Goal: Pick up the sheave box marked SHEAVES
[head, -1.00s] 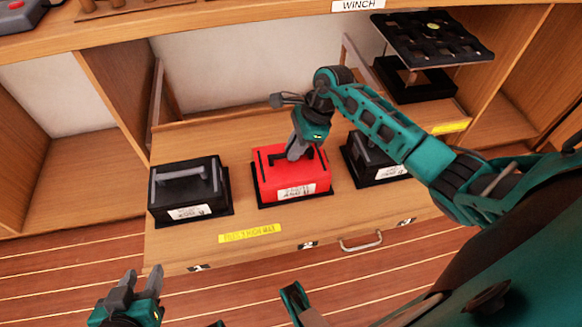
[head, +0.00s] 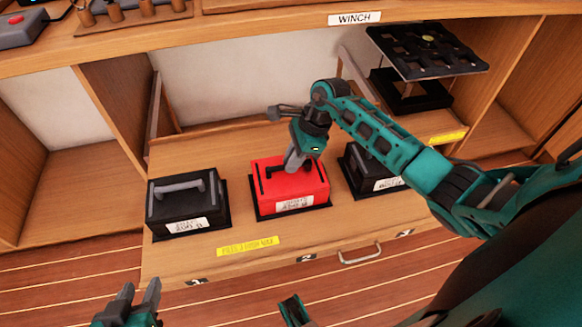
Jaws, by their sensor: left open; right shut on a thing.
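A red box (head: 312,187) with a dark handle on top and a white label sits on a black base in the middle of the open drawer. The label is too small to read. My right gripper (head: 291,166) reaches down from above and is shut on the red box's handle. The fingers partly hide the handle. The box appears to rest on its base. My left gripper (head: 133,296) is open and empty at the lower left, in front of the drawer and away from the boxes.
A black box (head: 186,206) stands left of the red one. Another dark box (head: 362,180) stands close on its right, partly hidden by my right arm. Yellow strips (head: 247,245) mark the drawer. A black rack (head: 428,50) stands at the back right, below the WINCH sign (head: 355,18).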

